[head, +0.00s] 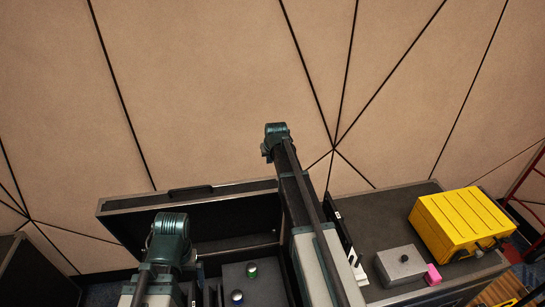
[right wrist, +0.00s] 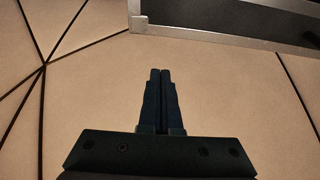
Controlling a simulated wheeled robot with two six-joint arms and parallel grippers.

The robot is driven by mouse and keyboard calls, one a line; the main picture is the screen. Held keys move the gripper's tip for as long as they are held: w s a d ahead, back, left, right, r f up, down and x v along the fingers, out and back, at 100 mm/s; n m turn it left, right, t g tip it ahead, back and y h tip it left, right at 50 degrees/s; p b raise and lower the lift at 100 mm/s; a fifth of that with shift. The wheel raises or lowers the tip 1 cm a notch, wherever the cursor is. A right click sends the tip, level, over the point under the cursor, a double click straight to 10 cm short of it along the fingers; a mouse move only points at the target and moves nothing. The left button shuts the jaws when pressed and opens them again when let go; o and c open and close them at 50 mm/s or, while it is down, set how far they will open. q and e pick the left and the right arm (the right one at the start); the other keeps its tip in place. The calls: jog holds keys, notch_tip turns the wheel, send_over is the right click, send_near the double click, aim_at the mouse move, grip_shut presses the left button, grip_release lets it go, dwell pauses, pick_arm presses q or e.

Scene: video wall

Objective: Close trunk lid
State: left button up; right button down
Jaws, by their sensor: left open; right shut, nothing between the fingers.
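A black trunk (head: 104,208) with metal edging stands at the lower left of the head view. Its lid (head: 225,218) is open and raised at the back against the tan wall, with a handle (head: 190,191) on its top edge. My right gripper (right wrist: 160,72) is shut and empty in the right wrist view, in front of the wall. The silver-edged dark panel (right wrist: 235,35) at the top of that view looks like the lid, apart from the fingertips. My right arm crosses the trunk's right side in the head view. My left arm is over the trunk's left part; its fingers cannot be made out.
To the right, a dark case top (head: 375,215) carries a yellow case (head: 462,225), a grey box (head: 401,266) and a pink block (head: 433,274). Another dark case (head: 35,280) stands far left.

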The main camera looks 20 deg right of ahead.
jog(key=shift+w+d+r, duration=0.3)
jog(key=shift+w+d, duration=0.1)
jog(key=shift+d, duration=0.2)
jog(key=shift+f, duration=0.1)
jog(key=shift+w+f+b, duration=0.15)
jog(key=shift+f+b, duration=1.4)
jog(key=shift+w+f+b, duration=0.15)
jog(key=shift+f+b, duration=1.35)
jog(key=shift+b, duration=0.1)
jog(key=shift+w+f+b, duration=0.15)
jog(key=shift+f+b, duration=1.4)
